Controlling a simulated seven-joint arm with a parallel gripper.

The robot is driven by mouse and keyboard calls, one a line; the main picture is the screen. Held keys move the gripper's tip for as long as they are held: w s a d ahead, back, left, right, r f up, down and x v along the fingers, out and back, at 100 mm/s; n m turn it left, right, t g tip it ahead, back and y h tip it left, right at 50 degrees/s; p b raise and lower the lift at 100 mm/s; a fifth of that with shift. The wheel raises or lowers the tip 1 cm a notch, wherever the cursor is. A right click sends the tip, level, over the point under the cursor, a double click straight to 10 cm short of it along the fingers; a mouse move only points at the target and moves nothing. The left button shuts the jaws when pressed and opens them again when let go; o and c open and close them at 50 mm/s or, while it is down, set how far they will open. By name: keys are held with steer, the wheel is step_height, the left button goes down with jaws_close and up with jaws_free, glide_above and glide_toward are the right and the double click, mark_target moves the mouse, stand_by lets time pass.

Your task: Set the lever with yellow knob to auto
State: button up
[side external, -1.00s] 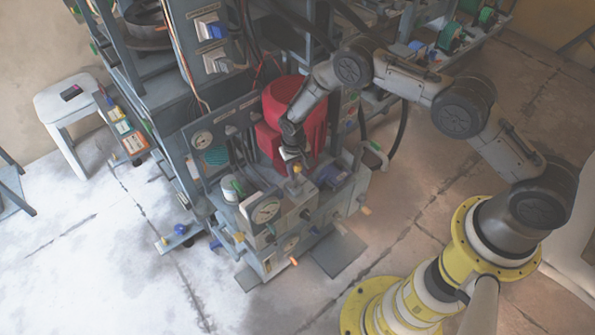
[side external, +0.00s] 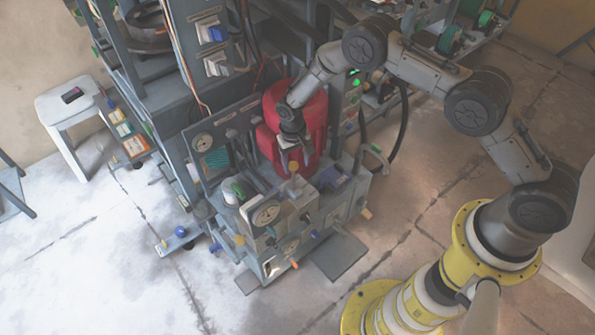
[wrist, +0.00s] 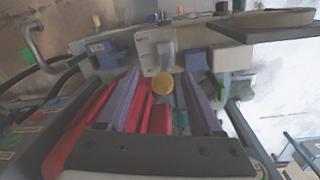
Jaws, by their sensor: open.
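The yellow knob (side external: 293,166) sits on its lever at the top of the grey machine, in front of the red tank, in the side external view. In the wrist view the round yellow knob (wrist: 163,84) shows between the finger lines, with a pale plate (wrist: 155,50) behind it. My gripper (side external: 293,146) is just above the knob, pointing down. In the wrist view my gripper (wrist: 160,78) is open, with one finger on each side of the knob. I see no clear contact. The lever's shaft is mostly hidden, and no auto marking is readable.
The red tank (side external: 298,105) stands close behind my gripper. A round dial gauge (side external: 266,214) is at the machine's front. Blue blocks (wrist: 101,55) flank the pale plate. A white stool (side external: 70,100) stands far left.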

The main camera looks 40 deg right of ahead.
step_height(320, 180, up, 8)
steer(key=shift+a, duration=0.25)
steer(key=shift+w+f, duration=0.1)
steer(key=shift+f, duration=0.05)
stand_by(0.3)
step_height(320, 180, up, 17)
steer(key=w+d+t, duration=0.2)
steer(key=w+t, duration=0.1)
steer(key=s+d+r+t, duration=0.1)
steer(key=s+d+r, duration=0.1)
steer(key=s+r, duration=0.5)
steer(key=s+d+r+t, duration=0.2)
steer(key=s+r, duration=0.2)
steer(key=r, duration=0.7)
steer(key=s+d+r+t, duration=0.1)
steer(key=s+r, duration=0.1)
steer(key=s, duration=0.8)
steer(key=s+d+r, duration=0.2)
steer(key=s, duration=0.8)
steer(key=s+f+n+g, duration=0.1)
steer(key=s+f+n, duration=0.2)
steer(key=s+f, duration=0.3)
steer(key=shift+s+a+y, duration=0.35)
steer(key=shift+a+y, duration=0.05)
